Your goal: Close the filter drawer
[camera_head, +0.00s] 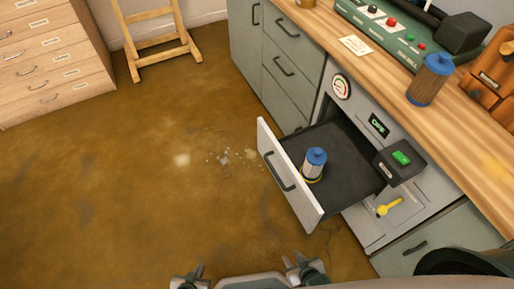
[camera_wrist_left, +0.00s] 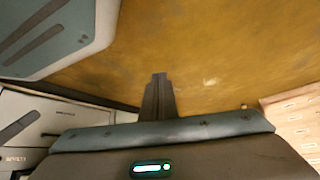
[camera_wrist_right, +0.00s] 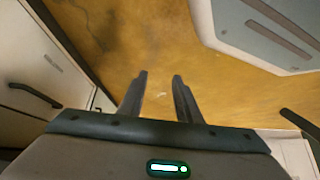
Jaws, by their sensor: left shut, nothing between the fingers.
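The filter drawer (camera_head: 290,178) is pulled out from the grey cabinet under the counter, its white front facing left with a dark handle (camera_head: 279,172). A filter with a blue cap and pale body (camera_head: 315,163) stands upright inside on the dark drawer floor. My left gripper (camera_head: 190,277) is at the bottom edge of the head view, away from the drawer. Its fingers are together and empty in the left wrist view (camera_wrist_left: 158,95). My right gripper (camera_head: 302,265) is below the drawer front in the picture, apart from it. Its fingers are spread and empty in the right wrist view (camera_wrist_right: 160,80).
A brownish filter with a blue cap (camera_head: 429,80) stands on the wooden counter (camera_head: 470,135). A black box with a green button (camera_head: 401,158) and a yellow handle (camera_head: 389,206) are on the cabinet face.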

